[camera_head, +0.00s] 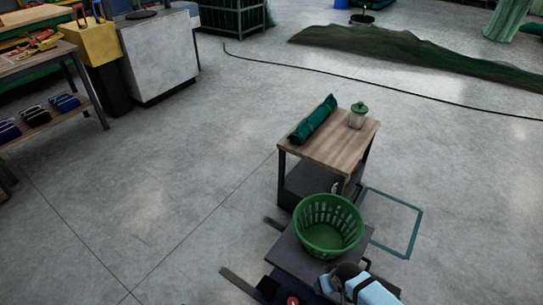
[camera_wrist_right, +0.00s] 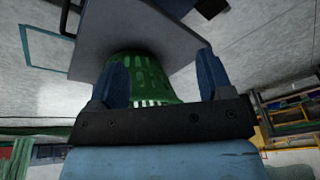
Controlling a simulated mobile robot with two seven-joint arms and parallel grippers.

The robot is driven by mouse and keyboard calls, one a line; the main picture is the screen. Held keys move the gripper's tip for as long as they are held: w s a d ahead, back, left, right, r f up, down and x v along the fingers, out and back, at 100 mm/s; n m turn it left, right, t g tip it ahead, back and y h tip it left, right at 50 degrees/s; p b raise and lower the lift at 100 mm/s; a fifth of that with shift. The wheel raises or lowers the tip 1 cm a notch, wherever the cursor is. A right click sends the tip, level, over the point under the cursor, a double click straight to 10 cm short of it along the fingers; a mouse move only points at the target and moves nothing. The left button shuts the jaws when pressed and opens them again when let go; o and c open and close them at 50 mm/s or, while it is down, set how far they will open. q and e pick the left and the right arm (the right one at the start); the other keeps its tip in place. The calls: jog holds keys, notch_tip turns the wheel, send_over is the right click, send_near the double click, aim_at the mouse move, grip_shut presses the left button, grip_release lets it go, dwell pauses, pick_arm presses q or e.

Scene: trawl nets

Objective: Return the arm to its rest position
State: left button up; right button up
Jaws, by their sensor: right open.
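My right arm shows at the bottom of the head view as light blue and dark links, beside the green basket; its fingertips are hard to make out there. In the right wrist view my right gripper (camera_wrist_right: 160,65) has its two dark blue fingers spread wide, with nothing visibly held. The green slatted basket (camera_head: 328,226) is upright and looks empty on a dark grey flat surface (camera_head: 289,252). It also shows in the right wrist view (camera_wrist_right: 150,72), beyond and between the fingers; contact cannot be told. My left gripper is not in view.
A small wooden-topped table (camera_head: 345,150) stands beyond the basket, with a rolled green net (camera_head: 315,119) and a green-lidded jar (camera_head: 358,116). A teal square outline (camera_head: 408,235) marks the floor at right. A dark rope (camera_head: 370,85) crosses the floor. Open floor lies left.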

jog(key=d+h, duration=0.4)
jog(key=d, duration=2.2)
jog(key=s+a+r+n+t+y, duration=0.25)
jog(key=s+a+r, duration=0.25)
jog(key=s+a, duration=0.35)
jog(key=s+a+r+n+t+y, duration=0.4)
jog(key=s+r, duration=0.5)
jog(key=r, duration=0.5)
jog(key=w+a+m+t, duration=0.1)
jog(key=w+a+m, duration=0.1)
jog(key=a+m, duration=0.8)
notch_tip(320, 180, up, 16)
jog(key=s+a+n+p, duration=0.1)
jog(key=a+n+p, duration=0.1)
jog(key=p, duration=1.8)
jog(key=shift+r+n+t+h, duration=0.2)
jog(key=shift+n+t+h, duration=0.2)
jog(key=shift+n, duration=0.35)
